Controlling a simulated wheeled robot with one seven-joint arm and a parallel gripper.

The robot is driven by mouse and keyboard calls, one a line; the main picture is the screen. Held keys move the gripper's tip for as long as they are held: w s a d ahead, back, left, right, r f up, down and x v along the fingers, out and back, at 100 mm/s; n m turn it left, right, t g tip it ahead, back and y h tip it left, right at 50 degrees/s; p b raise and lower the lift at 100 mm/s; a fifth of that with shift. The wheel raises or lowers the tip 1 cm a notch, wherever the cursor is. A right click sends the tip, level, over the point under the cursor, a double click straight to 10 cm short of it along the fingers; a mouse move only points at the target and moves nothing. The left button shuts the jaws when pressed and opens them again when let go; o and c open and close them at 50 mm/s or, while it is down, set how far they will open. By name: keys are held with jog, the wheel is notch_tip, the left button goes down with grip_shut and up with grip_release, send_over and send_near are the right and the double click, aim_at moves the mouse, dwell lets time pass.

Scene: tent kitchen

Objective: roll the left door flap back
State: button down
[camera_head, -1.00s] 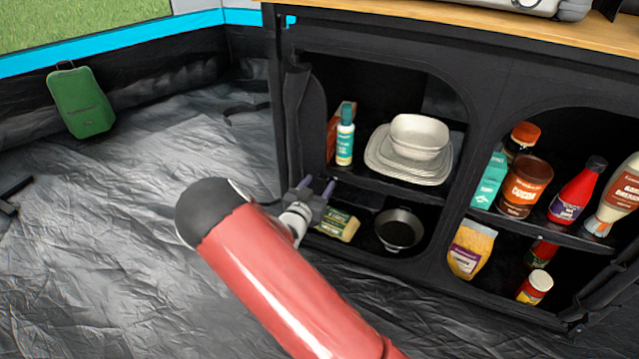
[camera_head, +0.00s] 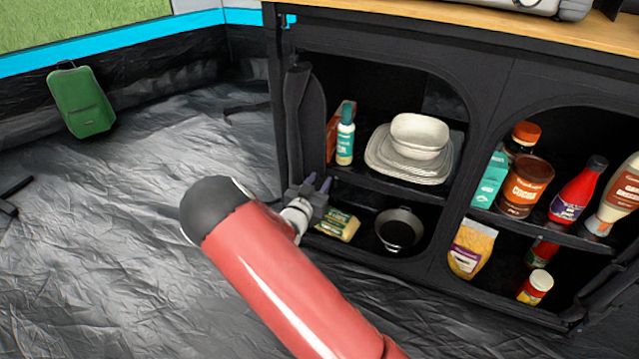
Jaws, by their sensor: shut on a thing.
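The left door flap (camera_head: 306,108) is a dark fabric panel gathered in a narrow upright bundle along the left edge of the left cabinet opening. The opening is uncovered, and its shelves show. My gripper (camera_head: 318,183) is at the lower end of the flap, by the left edge of the opening. It is shut on the flap, though the fabric between the fingers is hard to make out. My red arm reaches up to it from the bottom of the view.
The black cabinet (camera_head: 488,92) holds a stack of bowls and plates (camera_head: 412,150), a teal bottle (camera_head: 345,135), a pan (camera_head: 398,230) and a yellow-green packet (camera_head: 338,224). Bottles and jars fill the right opening. A green bag (camera_head: 82,102) stands at left.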

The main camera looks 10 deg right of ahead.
jog(key=shift+w+a+b, duration=0.3)
jog(key=shift+w+a, duration=0.35)
jog(key=shift+a, duration=0.25)
jog(key=c, duration=1)
grip_release()
jog(key=v, duration=0.8)
jog(key=shift+c, duration=0.4)
